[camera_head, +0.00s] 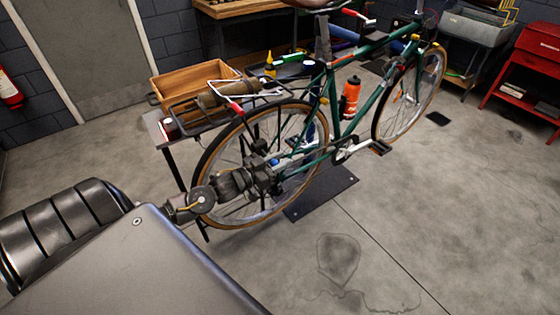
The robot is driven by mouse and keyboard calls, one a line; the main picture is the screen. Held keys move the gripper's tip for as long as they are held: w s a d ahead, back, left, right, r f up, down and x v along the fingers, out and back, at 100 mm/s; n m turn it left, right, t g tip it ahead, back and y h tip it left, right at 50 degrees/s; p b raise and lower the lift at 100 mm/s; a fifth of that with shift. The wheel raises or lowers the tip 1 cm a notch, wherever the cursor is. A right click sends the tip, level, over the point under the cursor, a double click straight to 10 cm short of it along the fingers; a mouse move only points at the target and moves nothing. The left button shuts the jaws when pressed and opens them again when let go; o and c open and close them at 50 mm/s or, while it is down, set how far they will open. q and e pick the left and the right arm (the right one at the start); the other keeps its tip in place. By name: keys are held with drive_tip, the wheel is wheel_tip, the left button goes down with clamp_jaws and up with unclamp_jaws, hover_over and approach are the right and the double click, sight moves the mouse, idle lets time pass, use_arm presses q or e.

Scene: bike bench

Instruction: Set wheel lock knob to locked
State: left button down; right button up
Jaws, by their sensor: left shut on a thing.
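The green bike (345,120) stands upright, its rear wheel (222,213) toward me. My left gripper (268,170) reaches in from the lower left to the rear wheel's hub. It is shut on the wheel lock knob at the hub, and the fingers hide most of the knob. A small blue part (274,162) shows by the fingertips. Which way the knob is turned cannot be told. My right gripper is not in view.
A bench with a wooden crate (195,82) stands behind the rear wheel. The bike stand's dark base plate (320,193) lies on the floor below. A red cart (530,75) and a grey sink (478,25) are at the right. The floor at front right is clear.

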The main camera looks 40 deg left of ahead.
use_arm(q)
drive_tip(key=shift+w+a, duration=0.2)
drive_tip(key=shift+a, duration=0.45)
drive_tip(key=shift+w+a, duration=0.15)
drive_tip(key=shift+a, duration=0.45)
drive_tip(key=c, duration=1.2)
unclamp_jaws()
drive_tip(key=shift+s, duration=0.1)
drive_tip(key=b+v, duration=0.1)
drive_tip(key=v, duration=0.9)
drive_tip(key=shift+s, duration=0.25)
drive_tip(key=shift+a, duration=0.1)
